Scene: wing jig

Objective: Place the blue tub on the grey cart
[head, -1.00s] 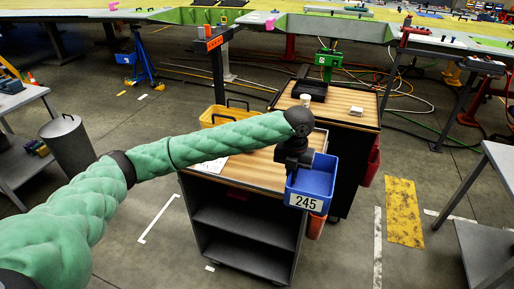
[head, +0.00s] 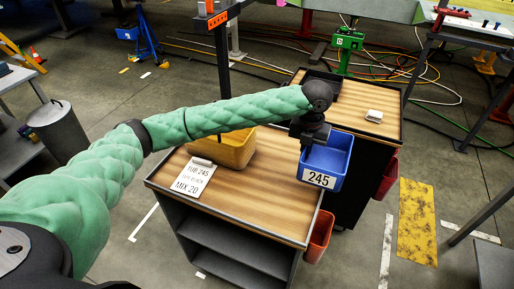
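The front grey cart (head: 236,242) has a wood-look top and open dark shelves. Behind it to the right stands a second dark cart (head: 372,124) with a similar top. The tub overlaps both carts in the view, and it appears held in the air. My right gripper is not in view.
A yellow tub (head: 232,150) and a clipboard (head: 194,178) lie on the front cart; its front middle is clear. A red bin (head: 319,238) hangs on its right side. The rear cart holds a black tray (head: 322,84) and a small white item (head: 374,116).

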